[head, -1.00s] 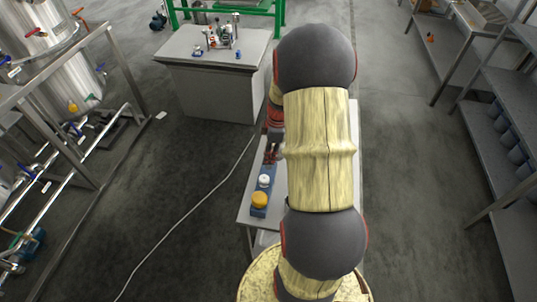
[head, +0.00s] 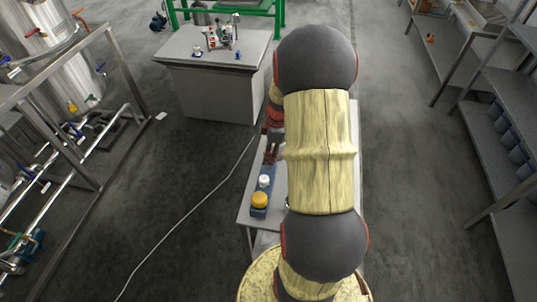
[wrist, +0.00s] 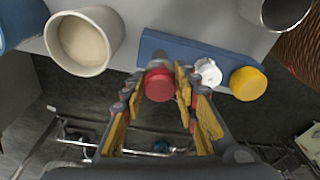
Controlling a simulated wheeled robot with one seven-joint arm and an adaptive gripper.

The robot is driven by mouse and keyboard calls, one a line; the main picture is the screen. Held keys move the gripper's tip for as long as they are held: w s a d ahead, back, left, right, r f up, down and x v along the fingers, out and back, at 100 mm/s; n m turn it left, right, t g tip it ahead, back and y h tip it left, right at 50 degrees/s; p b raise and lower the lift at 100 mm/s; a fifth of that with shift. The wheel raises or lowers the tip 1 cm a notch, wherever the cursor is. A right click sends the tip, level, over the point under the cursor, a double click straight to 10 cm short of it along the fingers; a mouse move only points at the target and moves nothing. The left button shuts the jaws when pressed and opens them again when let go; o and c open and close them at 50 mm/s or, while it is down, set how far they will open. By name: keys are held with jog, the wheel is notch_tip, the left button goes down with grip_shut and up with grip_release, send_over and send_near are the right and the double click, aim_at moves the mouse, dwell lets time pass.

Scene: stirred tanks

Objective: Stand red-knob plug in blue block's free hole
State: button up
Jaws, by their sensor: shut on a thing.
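My gripper (wrist: 160,78) is shut on the red-knob plug (wrist: 160,84), whose round red top shows between the fingertips in the wrist view. The blue block (wrist: 200,50) lies on the bench behind the knob, and the knob overlaps the block's left part. A white knob (wrist: 207,73) and a yellow knob (wrist: 248,83) stand on the block to the right. The plug's lower end and the hole under it are hidden, so I cannot tell whether it is in the block. In the head view the blue block (head: 258,212) shows beside my arm, with my gripper (head: 270,157) at its far end.
A cream cup (wrist: 84,40) stands left of the block, with a blue object (wrist: 15,22) at the far left. A metal cup (wrist: 283,10) and a brown woven thing (wrist: 302,45) are at the right. The grey bench (head: 244,212) has its edge close to the block.

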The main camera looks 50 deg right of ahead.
jog(key=shift+f+b, duration=2.1)
jog(key=shift+f, duration=0.5)
dwell(0.4)
jog(key=o, duration=1.3)
jog(key=shift+c, duration=0.2)
jog(key=shift+r, duration=0.1)
jog(key=r, duration=0.4)
jog(key=s+r, duration=0.1)
jog(key=r, duration=0.3)
jog(key=d+r, duration=0.1)
jog(key=r, duration=0.2)
jog(key=shift+s+d+r, duration=0.1)
jog(key=shift+s+r, duration=0.05)
jog(key=shift+r, duration=0.25)
